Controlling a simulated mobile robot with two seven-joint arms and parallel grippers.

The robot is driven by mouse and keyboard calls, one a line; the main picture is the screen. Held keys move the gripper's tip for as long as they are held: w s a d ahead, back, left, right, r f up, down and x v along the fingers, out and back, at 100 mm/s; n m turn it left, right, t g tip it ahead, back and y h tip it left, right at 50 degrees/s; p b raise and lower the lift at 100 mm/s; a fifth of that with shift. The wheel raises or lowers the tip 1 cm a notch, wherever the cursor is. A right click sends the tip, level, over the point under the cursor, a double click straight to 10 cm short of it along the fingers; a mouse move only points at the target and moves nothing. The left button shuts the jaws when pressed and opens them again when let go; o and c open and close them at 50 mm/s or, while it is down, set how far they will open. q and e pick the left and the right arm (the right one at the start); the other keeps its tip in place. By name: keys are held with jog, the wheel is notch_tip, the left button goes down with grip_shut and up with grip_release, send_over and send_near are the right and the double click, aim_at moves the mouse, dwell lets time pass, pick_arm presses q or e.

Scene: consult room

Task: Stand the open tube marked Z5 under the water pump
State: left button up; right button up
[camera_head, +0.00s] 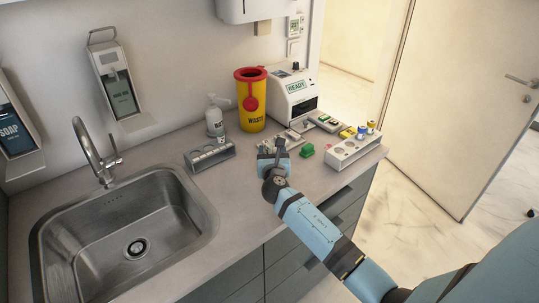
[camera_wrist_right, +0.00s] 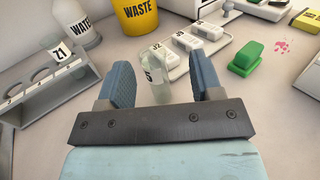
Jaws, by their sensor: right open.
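A clear tube (camera_wrist_right: 158,75) shows between the fingers of my open right gripper (camera_wrist_right: 165,85) in the right wrist view. Its dark marking is only partly readable and seems to end in 5. I cannot tell whether the fingers touch it. In the head view my right gripper (camera_head: 272,152) is low over the counter, right of the grey rack, and hides most of the tube. The water pump (camera_head: 215,119), a white bottle with a spout, stands behind the rack; its lower body shows in the right wrist view (camera_wrist_right: 76,22). My left gripper is out of view.
A grey rack (camera_head: 198,164) holds a tube with a numbered label (camera_wrist_right: 61,53). A yellow waste bin (camera_head: 252,113), a white machine reading READY (camera_head: 293,100), a green block (camera_head: 305,151) and a white rack (camera_head: 346,153) stand around. The sink (camera_head: 205,211) is at left.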

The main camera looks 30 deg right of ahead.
aim_at(269, 144)
jog(key=x, duration=0.5)
jog(key=shift+w+a+f, duration=0.2)
jog(key=shift+w+a, duration=0.05)
jog(key=shift+w, duration=0.05)
jog(key=shift+c, duration=0.2)
jog(key=c, duration=1)
jog(key=shift+r, duration=0.1)
